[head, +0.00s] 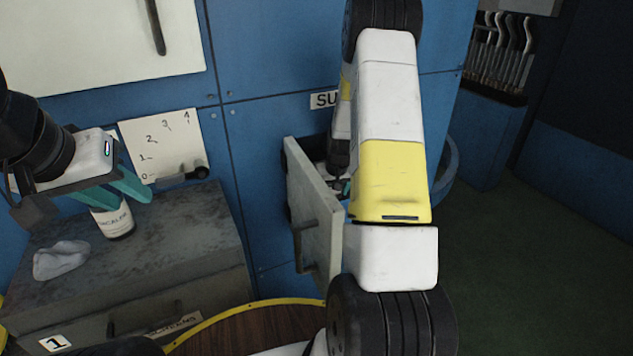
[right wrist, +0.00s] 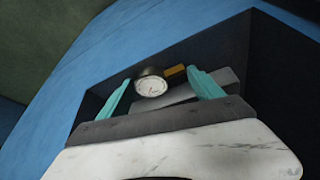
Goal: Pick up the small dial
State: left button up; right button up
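The small dial (right wrist: 151,86) has a round white face with a metal rim. In the right wrist view it sits inside a dark recess, between the teal fingers of my right gripper (right wrist: 160,77) and nearer the left one. These fingers are spread, and a gap shows on the dial's right side. In the head view the dial is hidden, and my right arm covers most of the open compartment.
A pale compartment door (head: 314,220) stands open left of my right arm. An orange-brown block (right wrist: 174,72) lies beside the dial. A crumpled pale cloth (head: 60,260) lies on the grey cabinet (head: 185,235). Open green floor (head: 540,260) is at the right.

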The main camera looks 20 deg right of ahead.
jog(key=c, duration=0.9)
jog(key=shift+r, duration=0.1)
jog(key=shift+c, duration=0.2)
